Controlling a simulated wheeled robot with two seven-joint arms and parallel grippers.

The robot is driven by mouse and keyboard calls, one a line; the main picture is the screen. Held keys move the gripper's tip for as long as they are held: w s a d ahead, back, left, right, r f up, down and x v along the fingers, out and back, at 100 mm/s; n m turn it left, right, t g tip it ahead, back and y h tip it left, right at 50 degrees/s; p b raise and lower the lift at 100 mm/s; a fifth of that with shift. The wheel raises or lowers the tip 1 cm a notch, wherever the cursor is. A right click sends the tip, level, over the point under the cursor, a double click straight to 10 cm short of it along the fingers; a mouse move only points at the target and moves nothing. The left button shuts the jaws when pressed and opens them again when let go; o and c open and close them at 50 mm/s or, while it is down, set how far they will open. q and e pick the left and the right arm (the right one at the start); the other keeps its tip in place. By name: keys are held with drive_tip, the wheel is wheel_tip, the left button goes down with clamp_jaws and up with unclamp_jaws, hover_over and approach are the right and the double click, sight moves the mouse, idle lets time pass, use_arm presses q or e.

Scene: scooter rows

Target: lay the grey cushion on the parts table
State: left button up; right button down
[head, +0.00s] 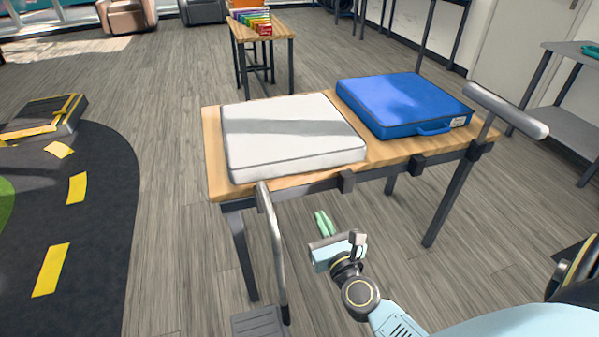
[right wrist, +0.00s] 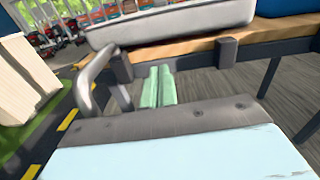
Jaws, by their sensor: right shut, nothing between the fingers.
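The grey cushion (head: 290,135), pale and almost white, lies flat on the left part of a wooden-topped table (head: 213,160). I cannot tell from any marking whether this is the parts table. The cushion's near side also shows in the right wrist view (right wrist: 180,22). My right gripper (head: 324,222) is shut and empty, with pale green fingers together, in front of the table and apart from the cushion. Its fingers also show in the right wrist view (right wrist: 158,86), below the table edge. My left gripper is not in view.
A blue cushion (head: 400,103) lies on the table's right part. A grey bent bar (head: 274,235) stands at the table's front left; a grey handle (head: 505,109) rises at its right end. A smaller table (head: 242,35) stands behind.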

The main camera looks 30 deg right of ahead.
approach(302, 174)
drive_tip(key=shift+m, duration=0.3)
drive_tip(key=x, duration=0.6)
drive_tip(key=shift+a+b, duration=0.15)
drive_tip(key=shift+b, duration=0.15)
drive_tip(key=shift+w+h, duration=0.3)
drive_tip(key=shift+w, duration=0.15)
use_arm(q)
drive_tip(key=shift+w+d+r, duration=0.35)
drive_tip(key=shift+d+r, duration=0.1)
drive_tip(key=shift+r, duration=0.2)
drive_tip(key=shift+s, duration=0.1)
